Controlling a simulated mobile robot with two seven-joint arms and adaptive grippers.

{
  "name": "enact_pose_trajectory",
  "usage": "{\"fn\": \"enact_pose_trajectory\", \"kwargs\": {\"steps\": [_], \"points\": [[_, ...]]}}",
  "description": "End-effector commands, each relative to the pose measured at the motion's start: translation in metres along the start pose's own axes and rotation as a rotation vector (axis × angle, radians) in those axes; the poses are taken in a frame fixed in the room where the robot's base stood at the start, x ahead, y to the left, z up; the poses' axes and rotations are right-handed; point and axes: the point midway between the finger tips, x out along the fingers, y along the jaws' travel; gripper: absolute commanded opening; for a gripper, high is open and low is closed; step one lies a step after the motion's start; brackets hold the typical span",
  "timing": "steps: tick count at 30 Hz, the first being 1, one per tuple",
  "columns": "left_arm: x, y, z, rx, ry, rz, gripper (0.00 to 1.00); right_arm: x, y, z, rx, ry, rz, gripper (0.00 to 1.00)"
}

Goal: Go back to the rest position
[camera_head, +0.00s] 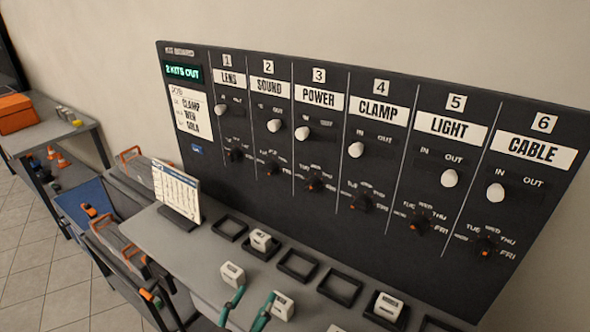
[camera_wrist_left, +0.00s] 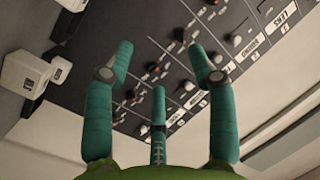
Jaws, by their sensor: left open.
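My left gripper (camera_head: 248,308) is low in the head view, its teal fingers apart above the counter's front. In the left wrist view its fingers (camera_wrist_left: 162,62) are spread with nothing between them, and the panel shows beyond. Two white blocks stand close by, one left of the fingers (camera_head: 232,273) and one right (camera_head: 283,305). I cannot tell whether the fingers touch either. The black panel (camera_head: 330,85) has columns with white knobs and dials. The SOUND knob (camera_head: 274,125) and LIGHT knob (camera_head: 449,178) are at OUT; the others are at IN. My right gripper is not visible.
The grey counter (camera_head: 215,258) holds black square trays (camera_head: 298,264), some with white blocks (camera_head: 388,307). A calendar stand (camera_head: 177,192) stands at its left end. Carts with orange handles (camera_head: 140,262) and a bench with an orange case (camera_head: 15,112) are further left.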

Motion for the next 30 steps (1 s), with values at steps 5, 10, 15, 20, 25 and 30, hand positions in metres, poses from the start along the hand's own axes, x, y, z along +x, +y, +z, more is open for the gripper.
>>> {"fn": "enact_pose_trajectory", "kwargs": {"steps": [5,10,15,20,25,30], "points": [[-0.032,-0.032,0.076,-0.137,-0.401,-0.090,0.57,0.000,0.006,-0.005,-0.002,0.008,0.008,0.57],[-0.084,-0.032,0.129,-0.250,-0.742,-0.081,0.57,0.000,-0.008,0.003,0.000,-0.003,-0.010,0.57],[-0.130,-0.020,0.154,-0.322,-0.969,-0.031,0.57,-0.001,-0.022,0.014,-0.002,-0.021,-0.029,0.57],[-0.170,-0.007,0.165,-0.375,-1.139,0.032,0.57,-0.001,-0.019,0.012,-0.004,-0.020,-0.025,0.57],[-0.185,0.010,0.194,-0.399,-1.238,0.077,0.57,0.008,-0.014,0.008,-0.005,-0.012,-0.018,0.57],[-0.175,0.028,0.243,-0.398,-1.254,0.084,0.57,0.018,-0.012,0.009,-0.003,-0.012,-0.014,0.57]]}}
